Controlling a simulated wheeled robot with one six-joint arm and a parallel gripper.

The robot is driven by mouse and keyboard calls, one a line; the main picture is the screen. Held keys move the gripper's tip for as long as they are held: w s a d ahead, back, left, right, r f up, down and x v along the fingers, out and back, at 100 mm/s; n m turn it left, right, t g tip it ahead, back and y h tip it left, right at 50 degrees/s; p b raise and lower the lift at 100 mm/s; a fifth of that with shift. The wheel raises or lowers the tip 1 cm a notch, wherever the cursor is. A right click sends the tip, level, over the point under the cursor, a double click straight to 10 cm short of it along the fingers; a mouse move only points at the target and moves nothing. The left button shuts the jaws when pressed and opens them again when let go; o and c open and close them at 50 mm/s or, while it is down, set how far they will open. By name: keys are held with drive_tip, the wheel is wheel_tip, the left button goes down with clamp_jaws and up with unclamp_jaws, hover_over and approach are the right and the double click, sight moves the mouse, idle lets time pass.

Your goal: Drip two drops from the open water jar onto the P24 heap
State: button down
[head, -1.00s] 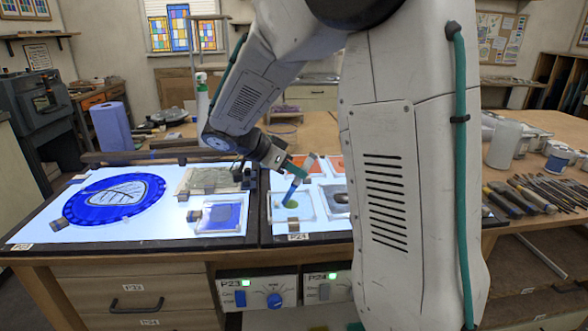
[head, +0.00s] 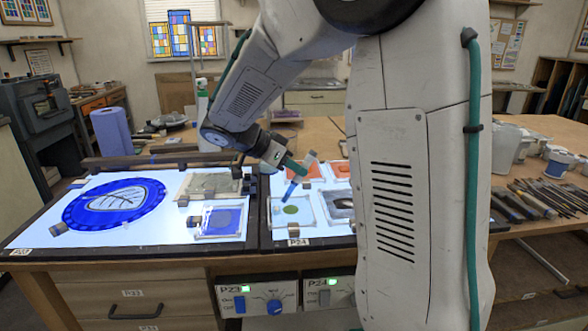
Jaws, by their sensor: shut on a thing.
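My gripper (head: 296,167) is shut on a slim tilted dropper (head: 292,189) with a blue lower part and a pale upper end. Its tip points down and left, just above a small green heap (head: 291,210). The heap lies on a glass tile (head: 276,222) on the lit P24 panel, behind the P24 label (head: 298,242). A small gap seems to show between tip and heap, but I cannot be sure they are apart. I cannot make out the open water jar; my arm hides much of the table's right side.
Other tiles lie close by, with a grey heap (head: 343,204) and an orange one (head: 302,171). The lit P23 panel (head: 130,234) on the left holds a round blue piece (head: 90,207).

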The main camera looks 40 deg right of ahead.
drive_tip(key=shift+r, duration=2.05)
